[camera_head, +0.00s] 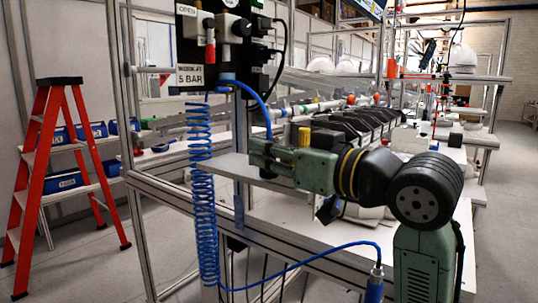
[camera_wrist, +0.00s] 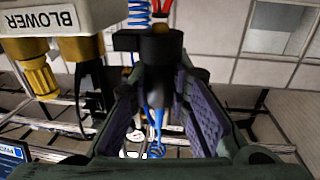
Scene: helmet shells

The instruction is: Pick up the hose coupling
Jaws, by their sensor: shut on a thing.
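My gripper (camera_head: 257,153) is level at the end of my outstretched arm, beside the framed bench. In the wrist view my gripper's two padded fingers (camera_wrist: 160,108) are shut on a dark cylindrical piece, which looks like the hose coupling (camera_wrist: 158,76). A blue hose (camera_wrist: 159,125) shows just below it between the fingers, and blue coils appear above it. In the head view a blue hose (camera_head: 257,97) curves down from the black panel to my gripper. The coupling is hidden there by the fingers.
A black panel (camera_head: 222,58) with valves and a coiled blue hose (camera_head: 201,160) stand left of my gripper. In the wrist view a BLOWER box (camera_wrist: 55,17) with brass fittings is close at left. A red stepladder (camera_head: 36,165) stands on open floor.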

